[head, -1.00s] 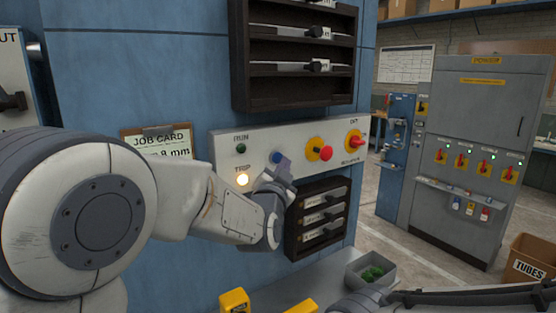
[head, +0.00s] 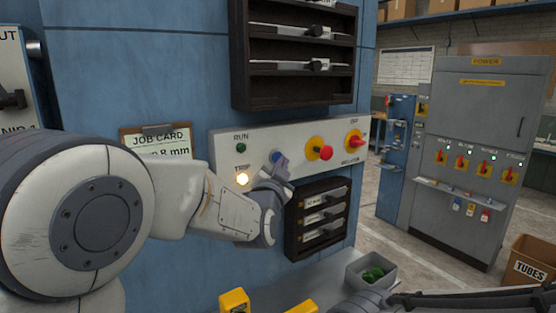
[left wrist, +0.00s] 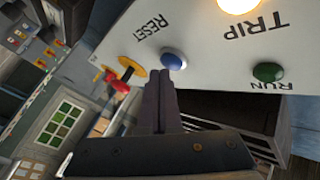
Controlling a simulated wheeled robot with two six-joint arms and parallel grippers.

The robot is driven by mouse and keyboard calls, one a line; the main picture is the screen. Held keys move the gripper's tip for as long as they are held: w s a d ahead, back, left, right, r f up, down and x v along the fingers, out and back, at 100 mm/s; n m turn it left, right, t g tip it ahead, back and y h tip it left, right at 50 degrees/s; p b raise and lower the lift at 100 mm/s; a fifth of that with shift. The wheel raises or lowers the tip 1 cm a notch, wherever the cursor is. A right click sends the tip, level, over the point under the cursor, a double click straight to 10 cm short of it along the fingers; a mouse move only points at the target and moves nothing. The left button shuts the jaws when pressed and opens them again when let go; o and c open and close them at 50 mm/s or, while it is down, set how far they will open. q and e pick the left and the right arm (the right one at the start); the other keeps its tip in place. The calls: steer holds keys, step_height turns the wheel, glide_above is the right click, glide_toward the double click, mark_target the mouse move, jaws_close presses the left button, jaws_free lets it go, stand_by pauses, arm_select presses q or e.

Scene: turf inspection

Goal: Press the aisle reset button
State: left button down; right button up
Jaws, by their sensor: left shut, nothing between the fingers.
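The blue reset button (head: 276,156) sits on the sloped pale panel (head: 222,147). It also shows in the left wrist view (left wrist: 174,59), beside the word RESET, in a white ring. My left gripper (head: 281,165) is shut and empty, with its fingertips at the button's lower edge. In the left wrist view the shut fingers (left wrist: 161,78) point at the button and end right by its rim. I cannot tell whether they touch it. The amber TRIP lamp (head: 242,179) is lit. A dark part at the bottom right seems to be my right arm; its jaws cannot be made out.
A red knob on yellow (head: 325,153) and a red-handled switch (head: 355,142) are to the right of the button. The green RUN button (head: 241,147) is to the left. A dark drawer rack (head: 318,217) is below; a grey bin (head: 372,274) stands on the ledge.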

arm_select(q)
steer(key=shift+w+a, duration=0.3)
steer(key=shift+w, duration=0.15)
stand_by(0.6)
steer(key=shift+s, duration=0.1)
steer(key=shift+s+d+b, duration=0.5)
steer(key=shift+s+b, duration=0.05)
steer(key=shift+s, duration=0.1)
steer(key=shift+s+d+b, duration=0.2)
steer(key=shift+s+d, duration=0.55)
steer(key=shift+s, duration=0.3)
steer(key=shift+s+d+b, duration=0.15)
steer(key=shift+s+d, duration=0.6)
steer(key=shift+s, duration=0.25)
